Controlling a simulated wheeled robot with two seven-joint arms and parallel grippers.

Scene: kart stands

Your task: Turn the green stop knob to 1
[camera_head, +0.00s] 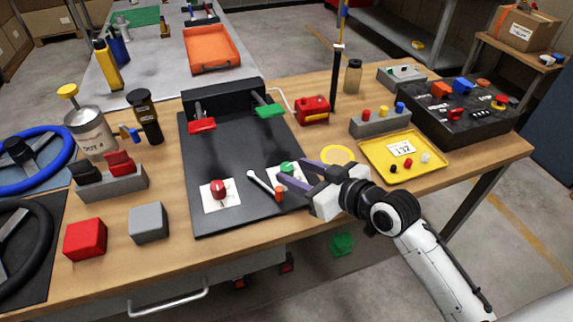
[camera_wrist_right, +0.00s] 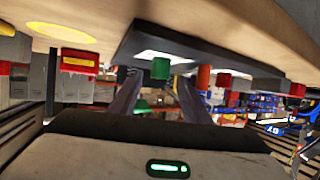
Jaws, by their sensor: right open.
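The green stop knob (camera_head: 287,168) sits on a white plate (camera_head: 275,181) at the right of the dark panel (camera_head: 240,212). My right gripper (camera_head: 293,170) is open beside it, fingers pointing left toward the knob. In the right wrist view, which looks upside down, the green knob (camera_wrist_right: 160,68) shows between the two spread fingertips (camera_wrist_right: 157,80); I cannot tell whether they touch it. The numbers on the plate are too small or hidden to read. My left gripper is not in view.
A white lever (camera_head: 260,183) and an orange-red knob (camera_head: 280,194) stand close by the gripper. A red knob (camera_head: 218,189) sits on another white plate. Red (camera_head: 202,126) and green (camera_head: 269,111) pedals are behind. A yellow tray (camera_head: 402,174) lies right of the panel.

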